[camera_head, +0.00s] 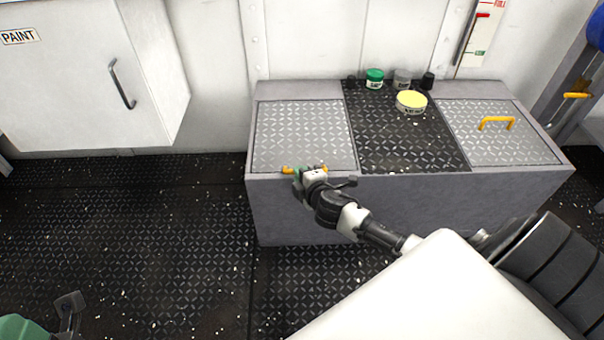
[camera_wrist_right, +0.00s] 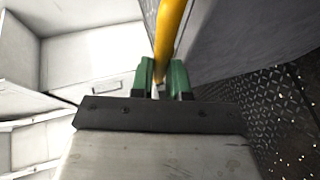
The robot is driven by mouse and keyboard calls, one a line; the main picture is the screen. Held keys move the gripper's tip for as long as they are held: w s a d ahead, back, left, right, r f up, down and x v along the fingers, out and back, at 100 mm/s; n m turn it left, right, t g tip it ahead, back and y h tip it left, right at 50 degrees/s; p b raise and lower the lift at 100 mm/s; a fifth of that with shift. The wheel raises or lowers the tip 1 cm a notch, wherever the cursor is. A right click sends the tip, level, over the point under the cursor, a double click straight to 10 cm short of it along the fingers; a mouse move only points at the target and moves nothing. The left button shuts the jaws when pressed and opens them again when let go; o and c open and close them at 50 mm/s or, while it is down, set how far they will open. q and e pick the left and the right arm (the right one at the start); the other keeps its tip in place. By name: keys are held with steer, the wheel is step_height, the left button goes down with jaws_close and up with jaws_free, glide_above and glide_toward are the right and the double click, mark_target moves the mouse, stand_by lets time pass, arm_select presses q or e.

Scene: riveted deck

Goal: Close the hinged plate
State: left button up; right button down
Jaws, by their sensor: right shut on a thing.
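The bench's left tread plate (camera_head: 303,135) is silver and appears to lie flat, level with the bench top. A yellow handle (camera_head: 288,169) shows at its front edge. My right gripper (camera_head: 308,173) reaches it from the front. In the right wrist view, the green fingers of my right gripper (camera_wrist_right: 161,80) are shut on the yellow handle (camera_wrist_right: 171,35). The right tread plate (camera_head: 490,145) also looks flat and carries its own yellow handle (camera_head: 497,121). The hinges are not visible.
Between the plates, a dark strip (camera_head: 405,145) bears a yellow-topped tin (camera_head: 411,102), a green-lidded jar (camera_head: 374,79) and small dark containers. A white PAINT cabinet (camera_head: 80,70) hangs at left. The floor (camera_head: 150,230) left of the bench is clear.

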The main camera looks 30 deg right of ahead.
steer(key=shift+s+a+f+b, duration=0.1)
steer(key=shift+s+f+b, duration=0.1)
steer(key=shift+f, duration=0.3)
steer(key=shift+s+a+f+b, duration=0.1)
steer(key=shift+s+f, duration=0.05)
steer(key=shift+f, duration=0.35)
steer(key=c, duration=1.5)
jaws_free()
steer(key=o, duration=0.4)
steer(key=shift+w+f, duration=0.1)
steer(key=shift+f, duration=0.1)
steer(key=shift+r, duration=0.1)
